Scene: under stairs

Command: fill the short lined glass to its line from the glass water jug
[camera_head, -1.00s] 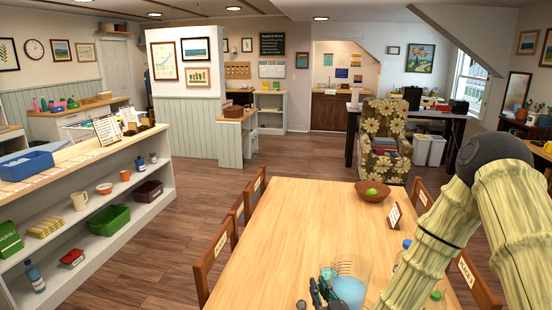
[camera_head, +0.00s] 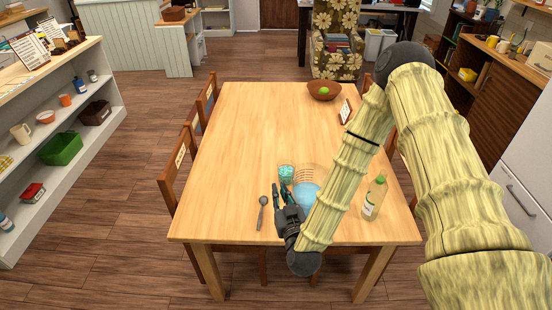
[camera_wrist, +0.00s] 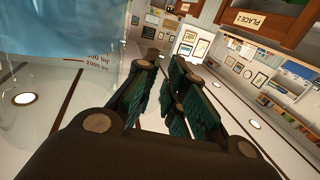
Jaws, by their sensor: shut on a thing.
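The glass water jug (camera_head: 308,188) is clear with blue water low in it. It is at the near part of the table, partly hidden behind my arm. In the wrist view its clear wall with red volume marks (camera_wrist: 85,60) fills the upper left. My gripper (camera_head: 282,190) is at the jug's left side. In the wrist view its green-padded fingers (camera_wrist: 160,75) are close together beside the jug, shut on it; the gripped part is hard to make out. A small teal-tinted glass (camera_head: 287,171) stands just beyond the gripper; its line is too small to see.
A spoon (camera_head: 262,213) lies left of my gripper. A green-capped bottle (camera_head: 375,198) stands to the right. A brown bowl with a green fruit (camera_head: 324,91) and a small sign (camera_head: 346,111) are at the far end. The middle of the table (camera_head: 262,125) is clear. Chairs line the sides.

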